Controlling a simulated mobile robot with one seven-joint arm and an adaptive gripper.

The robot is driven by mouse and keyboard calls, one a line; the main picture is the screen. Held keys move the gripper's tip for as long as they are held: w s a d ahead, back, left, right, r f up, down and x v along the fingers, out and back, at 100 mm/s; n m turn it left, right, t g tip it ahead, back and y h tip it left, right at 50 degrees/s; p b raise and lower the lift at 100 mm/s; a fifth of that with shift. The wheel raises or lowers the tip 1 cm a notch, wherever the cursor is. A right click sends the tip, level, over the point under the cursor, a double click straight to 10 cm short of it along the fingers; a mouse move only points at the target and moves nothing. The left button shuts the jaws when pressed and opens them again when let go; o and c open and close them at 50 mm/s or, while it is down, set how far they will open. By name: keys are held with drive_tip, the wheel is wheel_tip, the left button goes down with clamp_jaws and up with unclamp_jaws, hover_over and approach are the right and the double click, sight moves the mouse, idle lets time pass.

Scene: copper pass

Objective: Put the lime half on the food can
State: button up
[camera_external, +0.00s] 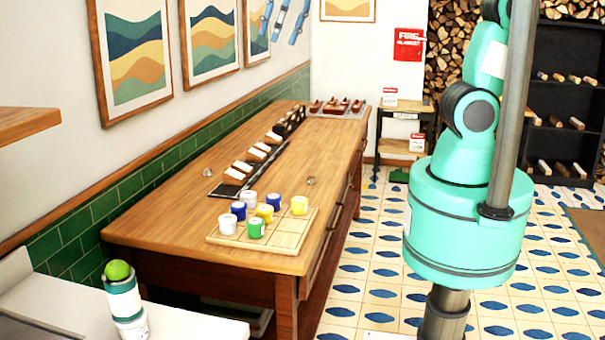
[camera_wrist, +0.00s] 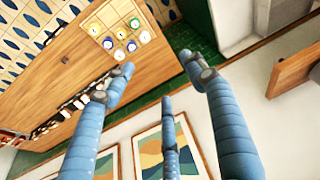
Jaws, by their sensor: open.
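The lime half (camera_external: 117,270) is a bright green dome. It rests on top of a white and dark green can (camera_external: 123,300) at the lower left of the external view, on the white counter. Another white can (camera_external: 133,328) shows below it, partly cut off by the frame; I cannot tell which is the food can. My gripper (camera_external: 277,36) has blue fingers and hangs high at the top of the external view, far from the lime half. In the wrist view my gripper (camera_wrist: 160,78) has its three fingers spread and empty. The lime half is not in the wrist view.
The wooden table (camera_external: 190,235) holds a board (camera_external: 285,240) with several colored jars, a dark rack with white cards, and a tray (camera_external: 340,113) at its far end. The white counter (camera_external: 190,318) stands at the near left. A wooden shelf (camera_external: 22,124) juts out above it.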

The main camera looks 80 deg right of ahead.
drive_tip(key=s+d+f+m+t, duration=0.1)
drive_tip(key=s+d+f, duration=0.1)
drive_tip(key=s+d, duration=0.3)
drive_tip(key=s+d+f+m, duration=0.1)
drive_tip(key=s+d+f, duration=0.2)
drive_tip(key=s, duration=0.9)
drive_tip(key=d, duration=0.2)
drive_tip(key=shift+s+d+t+h, duration=0.35)
drive_tip(key=shift+d+t+h, duration=0.05)
wheel_tip(320, 180, down, 15)
drive_tip(key=b, duration=1.4)
drive_tip(key=shift+r+b, duration=0.2)
drive_tip(key=shift+b, duration=0.15)
